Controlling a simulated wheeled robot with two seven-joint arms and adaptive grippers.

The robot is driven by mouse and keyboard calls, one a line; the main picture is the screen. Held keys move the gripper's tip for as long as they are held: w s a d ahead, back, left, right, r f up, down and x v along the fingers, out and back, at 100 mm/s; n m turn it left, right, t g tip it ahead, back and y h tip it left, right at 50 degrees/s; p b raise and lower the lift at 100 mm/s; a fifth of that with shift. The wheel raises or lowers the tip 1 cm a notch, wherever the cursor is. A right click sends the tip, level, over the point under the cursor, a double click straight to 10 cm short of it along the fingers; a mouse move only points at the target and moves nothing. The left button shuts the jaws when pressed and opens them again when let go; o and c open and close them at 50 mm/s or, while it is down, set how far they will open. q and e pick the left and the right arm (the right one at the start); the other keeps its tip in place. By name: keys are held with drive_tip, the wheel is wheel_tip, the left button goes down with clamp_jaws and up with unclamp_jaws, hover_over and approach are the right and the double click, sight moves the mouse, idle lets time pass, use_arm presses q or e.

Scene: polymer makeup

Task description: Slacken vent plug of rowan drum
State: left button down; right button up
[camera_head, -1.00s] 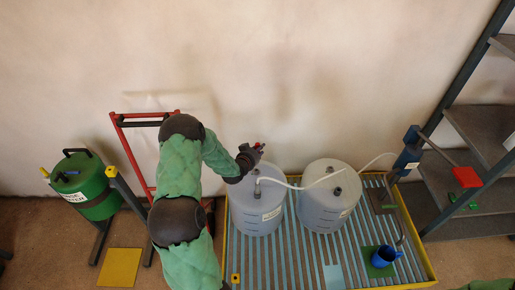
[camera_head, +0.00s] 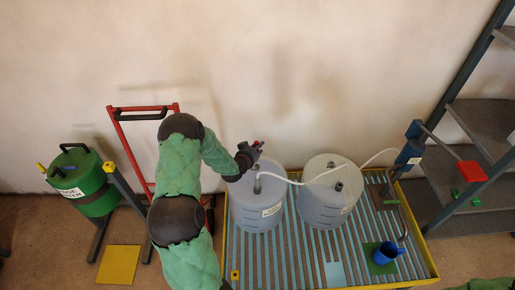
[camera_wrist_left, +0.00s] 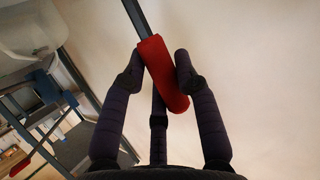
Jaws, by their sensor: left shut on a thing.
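Two grey-white drums stand side by side, a left drum (camera_head: 255,208) and a right drum (camera_head: 325,205). Each has a label too small to read, so I cannot tell which is rowan. A white hose (camera_head: 300,182) runs from a fitting on the left drum across the right drum. The right drum has a small dark plug (camera_head: 339,186) on top. My left gripper (camera_head: 256,148) is above the rear of the left drum. It is shut on a red grip (camera_wrist_left: 162,75) with a dark bar (camera_wrist_left: 136,18) running out of the wrist view.
The drums stand on a slatted, yellow-edged pallet (camera_head: 430,270) with a blue jug (camera_head: 387,254). A green canister (camera_head: 82,185) and a red-framed trolley (camera_head: 130,150) are at the left. Grey shelving (camera_head: 480,130) is at the right. A bare wall lies behind.

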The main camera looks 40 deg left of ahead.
sight(257, 167)
use_arm(q)
drive_tip(key=shift+f+b, duration=1.15)
drive_tip(key=shift+f, duration=0.5)
drive_tip(key=shift+b, duration=0.55)
idle(0.6)
drive_tip(key=shift+f+b, duration=0.95)
drive_tip(key=shift+f, duration=0.1)
drive_tip(key=c, duration=0.9)
unclamp_jaws()
drive_tip(key=shift+o, duration=0.2)
drive_tip(key=shift+s, duration=0.1)
drive_tip(key=v, duration=1.2)
